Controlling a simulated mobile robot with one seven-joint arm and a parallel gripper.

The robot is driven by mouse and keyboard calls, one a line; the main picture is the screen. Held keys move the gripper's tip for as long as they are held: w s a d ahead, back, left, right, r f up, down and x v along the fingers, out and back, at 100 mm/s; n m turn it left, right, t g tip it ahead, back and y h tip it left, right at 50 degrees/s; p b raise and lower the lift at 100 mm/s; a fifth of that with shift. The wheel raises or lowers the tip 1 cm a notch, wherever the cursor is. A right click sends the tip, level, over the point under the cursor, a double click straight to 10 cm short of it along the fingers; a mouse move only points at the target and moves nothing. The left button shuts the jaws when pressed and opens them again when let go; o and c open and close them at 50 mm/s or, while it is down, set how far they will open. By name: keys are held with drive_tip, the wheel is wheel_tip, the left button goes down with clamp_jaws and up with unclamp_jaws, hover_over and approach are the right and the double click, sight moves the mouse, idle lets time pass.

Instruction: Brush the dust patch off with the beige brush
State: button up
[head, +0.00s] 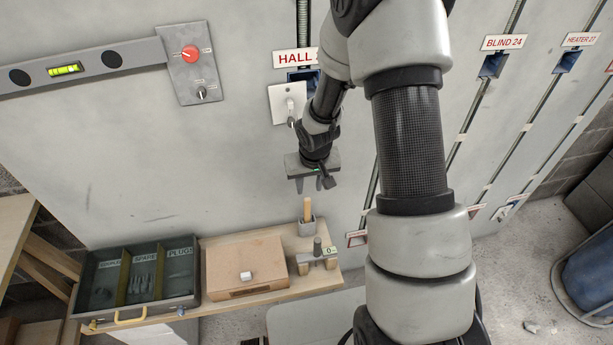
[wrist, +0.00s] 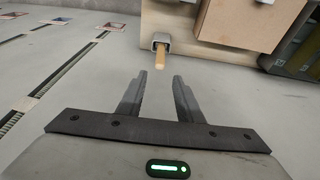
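The beige brush (head: 307,209) stands upright in a small grey holder (head: 306,227) at the shelf's back edge; only its beige upper part shows. The brush also shows in the wrist view (wrist: 160,58), straight ahead beyond the fingertips, in its holder (wrist: 160,41). My gripper (head: 319,186) is just above and slightly right of the brush in the head view. Its two fingers (wrist: 160,78) are apart with nothing between them. I cannot make out a dust patch for certain; faint grey smudges (head: 160,217) mark the pale wall at the left.
A control plate (head: 194,66), a spirit level (head: 95,62) and labelled conduits (head: 503,42) are on the wall.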

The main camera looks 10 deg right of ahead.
sight(307, 200)
drive_tip(key=shift+b+x, duration=3.25)
drive_tip(key=shift+x, duration=1.35)
clamp_jaws()
drive_tip(key=shift+w+p+v, duration=0.25)
drive_tip(key=shift+p+v, duration=0.4)
drive_tip(key=shift+v, duration=0.35)
drive_tip(key=w+p+v, duration=0.1)
drive_tip(key=p+v, duration=0.3)
drive_tip(key=v, duration=0.3)
drive_tip(key=shift+w+r+p, duration=0.2)
drive_tip(key=shift+w+p, duration=0.15)
drive_tip(key=shift+r, duration=0.1)
